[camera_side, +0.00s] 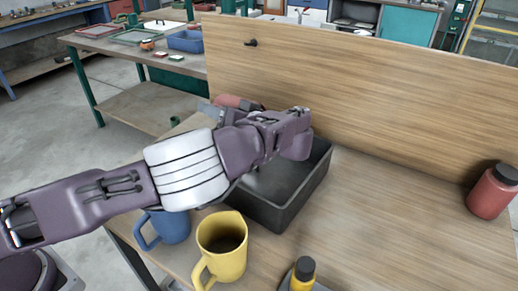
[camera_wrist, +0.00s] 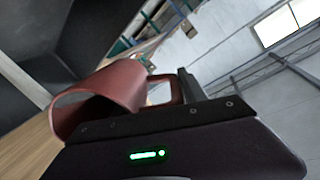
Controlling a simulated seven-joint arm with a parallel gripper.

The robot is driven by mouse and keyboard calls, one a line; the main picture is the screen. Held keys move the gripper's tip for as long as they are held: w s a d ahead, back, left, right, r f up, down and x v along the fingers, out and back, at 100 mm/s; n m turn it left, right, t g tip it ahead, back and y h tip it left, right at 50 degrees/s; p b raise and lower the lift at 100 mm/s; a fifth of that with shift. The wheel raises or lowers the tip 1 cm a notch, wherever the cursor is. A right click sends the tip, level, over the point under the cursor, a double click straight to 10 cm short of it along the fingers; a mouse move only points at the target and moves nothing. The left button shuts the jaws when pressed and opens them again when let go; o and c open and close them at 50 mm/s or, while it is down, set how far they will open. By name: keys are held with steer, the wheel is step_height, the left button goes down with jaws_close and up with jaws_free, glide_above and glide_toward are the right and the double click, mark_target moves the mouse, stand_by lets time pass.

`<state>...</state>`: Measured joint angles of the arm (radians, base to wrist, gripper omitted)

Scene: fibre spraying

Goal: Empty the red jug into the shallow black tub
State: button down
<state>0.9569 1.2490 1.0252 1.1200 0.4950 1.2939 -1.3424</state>
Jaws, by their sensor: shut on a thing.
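The red jug (camera_wrist: 115,90) lies tipped over in the wrist view, its open mouth facing lower left. My gripper (camera_wrist: 182,90) is shut on its handle. In the side view the red jug (camera_side: 236,102) is mostly hidden behind my wrist, and my gripper (camera_side: 212,112) shows only in part. The jug is held above the far left part of the shallow black tub (camera_side: 262,212), which stands on the wooden bench against the back board. My arm covers much of the tub. I cannot see any contents in the jug or a stream from it.
A blue mug (camera_side: 172,227) and a yellow jug (camera_side: 222,247) with dark contents stand in front of the tub. A red jar (camera_side: 492,192) stands far right. The bench's right middle is clear.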

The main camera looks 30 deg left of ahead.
steer(key=shift+s+d+r+t+y, duration=0.1)
steer(key=shift+d+r+t+y, duration=0.2)
steer(key=shift+d+r+y, duration=0.5)
stand_by(0.7)
steer(key=a+h, duration=0.1)
steer(key=h, duration=0.1)
steer(key=a+f+g+h, duration=0.1)
steer(key=a+h, duration=0.1)
steer(key=w+a+h, duration=0.1)
steer(key=h, duration=0.1)
steer(key=shift+a+f+g, duration=0.15)
steer(key=shift+a+g, duration=0.2)
steer(key=shift+g, duration=0.05)
steer(key=h, duration=0.2)
steer(key=a+f+g+h, duration=0.1)
steer(key=h, duration=0.1)
steer(key=a+h, duration=0.1)
steer(key=h, duration=0.1)
steer(key=shift+w+a+f, duration=0.2)
steer(key=shift+w, duration=0.05)
steer(key=shift+w+a+f+g+h, duration=0.15)
steer(key=shift+a+g+h, duration=0.2)
steer(key=shift+h, duration=0.6)
steer(key=shift+w+a+f+g+h, duration=0.1)
steer(key=shift+a+f+g+h, duration=0.25)
steer(key=shift+h, duration=0.55)
steer(key=shift+w+a+g+h, duration=0.1)
steer(key=shift+a+g+h, duration=0.1)
steer(key=shift+a+h, duration=0.55)
